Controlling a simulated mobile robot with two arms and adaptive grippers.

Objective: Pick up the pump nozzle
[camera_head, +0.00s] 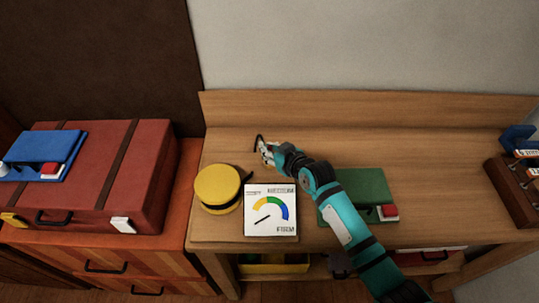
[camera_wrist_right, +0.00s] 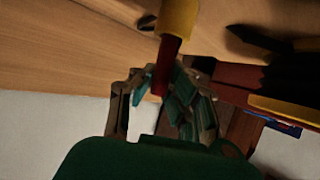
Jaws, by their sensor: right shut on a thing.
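My right gripper (camera_head: 265,151) is over the back left part of the wooden bench top. It is shut on a slim piece that I take to be the pump nozzle. In the right wrist view, this nozzle (camera_wrist_right: 167,62) is a dark red shaft with a yellow end, between the fingers of the right gripper (camera_wrist_right: 163,92). In the head view the nozzle is too small and too covered by the fingers to make out well; a thin dark curved shape shows beside the fingertips. My left gripper is not in view.
A round yellow object (camera_head: 217,187) with a dark band and a white gauge card (camera_head: 270,211) lie at the bench's front left. A red suitcase (camera_head: 104,170) stands left. A dark rack (camera_head: 513,186) is far right.

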